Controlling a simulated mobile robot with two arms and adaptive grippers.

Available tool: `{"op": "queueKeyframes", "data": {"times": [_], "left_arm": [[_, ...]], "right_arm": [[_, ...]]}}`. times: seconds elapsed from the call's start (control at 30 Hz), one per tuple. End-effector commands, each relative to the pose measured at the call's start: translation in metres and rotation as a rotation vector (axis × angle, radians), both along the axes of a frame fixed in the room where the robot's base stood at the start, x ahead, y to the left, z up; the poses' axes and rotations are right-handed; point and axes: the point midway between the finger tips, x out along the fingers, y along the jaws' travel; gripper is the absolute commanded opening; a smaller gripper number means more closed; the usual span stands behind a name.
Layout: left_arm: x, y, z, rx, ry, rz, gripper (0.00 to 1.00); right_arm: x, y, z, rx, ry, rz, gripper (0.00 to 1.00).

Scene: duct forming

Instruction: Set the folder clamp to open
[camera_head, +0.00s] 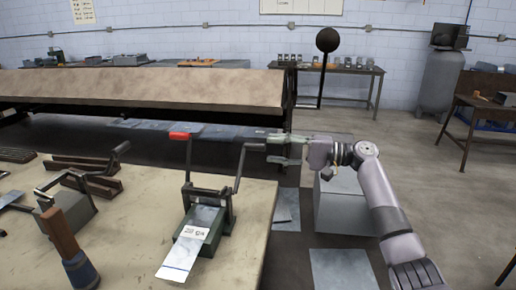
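The folder (200,88) is the long machine with a tan front beam across the back. A lever with a black ball knob (327,40) stands upright at its right end; I take this as the clamp lever. My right gripper (270,149) is in front of and below the lever, pointing left. Its two fingers are apart, one above the other, and it appears empty. It is clear of the ball. It overlaps the handle end of a small green bench tool in the picture; I cannot tell whether they touch. My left gripper is not in view.
The green bench tool (219,235) with a red-gripped handle and a labelled sheet (180,258) stands on the near table (125,240). A wooden-handled tool (66,240) is at left. A grey box (345,208) is below my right arm. Floor at right is open.

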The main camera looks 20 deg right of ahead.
Motion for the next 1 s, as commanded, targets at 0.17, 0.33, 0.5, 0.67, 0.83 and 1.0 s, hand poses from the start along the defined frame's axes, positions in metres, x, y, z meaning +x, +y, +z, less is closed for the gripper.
{"op": "queueKeyframes", "data": {"times": [0.17, 0.33, 0.5, 0.67, 0.83, 1.0], "left_arm": [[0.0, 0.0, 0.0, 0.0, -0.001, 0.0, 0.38], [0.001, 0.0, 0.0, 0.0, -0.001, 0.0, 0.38], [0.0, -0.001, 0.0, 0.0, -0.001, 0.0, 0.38], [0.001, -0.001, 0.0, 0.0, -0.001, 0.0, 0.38], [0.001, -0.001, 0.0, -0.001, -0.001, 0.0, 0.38], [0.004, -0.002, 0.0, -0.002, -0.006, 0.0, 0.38]], "right_arm": [[-0.016, -0.024, -0.001, 0.0, 0.001, 0.0, 0.38], [-0.024, -0.034, -0.001, -0.001, 0.002, 0.001, 0.38], [-0.025, -0.036, -0.001, -0.001, 0.0, 0.002, 0.38], [-0.024, -0.035, 0.0, -0.001, 0.001, 0.001, 0.38], [-0.024, -0.035, 0.0, -0.001, 0.001, 0.001, 0.38], [-0.024, -0.035, 0.0, -0.001, 0.001, 0.001, 0.38]]}}
